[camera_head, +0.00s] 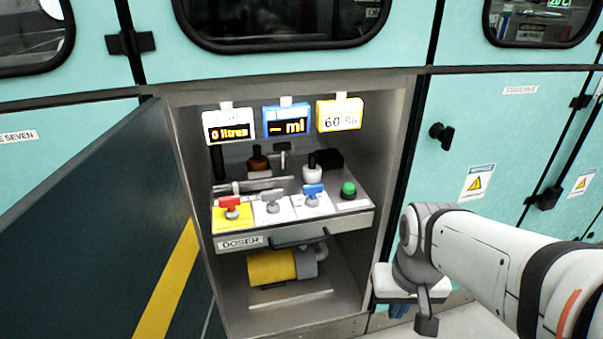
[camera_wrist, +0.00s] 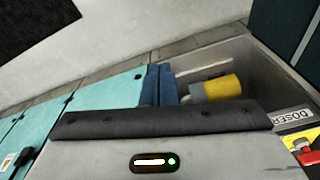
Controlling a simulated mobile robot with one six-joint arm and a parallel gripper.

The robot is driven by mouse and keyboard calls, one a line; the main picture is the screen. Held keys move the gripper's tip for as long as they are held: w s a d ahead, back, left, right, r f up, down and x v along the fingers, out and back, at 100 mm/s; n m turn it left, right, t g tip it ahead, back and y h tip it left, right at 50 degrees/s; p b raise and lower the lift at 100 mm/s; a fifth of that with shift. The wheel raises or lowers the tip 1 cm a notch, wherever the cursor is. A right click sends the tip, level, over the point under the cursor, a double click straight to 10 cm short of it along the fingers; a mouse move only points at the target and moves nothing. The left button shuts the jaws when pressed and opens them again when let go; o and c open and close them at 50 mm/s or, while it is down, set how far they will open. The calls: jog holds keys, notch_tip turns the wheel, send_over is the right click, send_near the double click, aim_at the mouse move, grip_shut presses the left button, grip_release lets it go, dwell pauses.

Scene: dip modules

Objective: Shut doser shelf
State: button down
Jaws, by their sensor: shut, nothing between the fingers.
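The doser shelf (camera_head: 362,220) is a grey tray labelled DOSER in an open cabinet bay. It appears pulled out toward me. It carries red, white and blue valve handles, small bottles and a green button. Its dark handle (camera_head: 299,237) is on the front edge. In the wrist view only its DOSER label (camera_wrist: 292,118) and red valve show at the right edge. My gripper (camera_head: 398,311) is low and to the right of the shelf, apart from its handle. Its blue fingers (camera_wrist: 159,85) are together and empty; in the head view my wrist mostly hides them.
A dark cabinet door with a yellow stripe (camera_head: 168,280) stands open on the left. A yellow cylinder (camera_head: 272,268) lies below the shelf. Three displays (camera_head: 286,121) hang above it. Closed turquoise doors (camera_head: 470,125) are on the right. Space before the shelf looks clear.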

jog(key=s+a+f+m+g+y+p, duration=0.2)
jog(key=a+f+m+g+y, duration=0.15)
jog(key=a+m, duration=0.3)
jog(key=m+t+y+p, duration=0.2)
jog(key=m+t+y, duration=0.95)
jog(key=m, duration=2.35)
send_near(275, 224)
jog(key=a, duration=0.2)
jog(key=s+a, duration=0.1)
jog(key=shift+a+f+g+y, duration=0.2)
jog(key=shift+f+g+y, duration=0.15)
jog(key=shift+g+y, duration=0.05)
jog(key=w, duration=0.1)
jog(key=w+a, duration=0.1)
jog(key=w, duration=0.1)
jog(key=shift+w+a, duration=0.1)
jog(key=shift+w, duration=0.05)
jog(key=shift+w+a, duration=0.15)
jog(key=shift+w, duration=0.3)
jog(key=shift+r, duration=0.1)
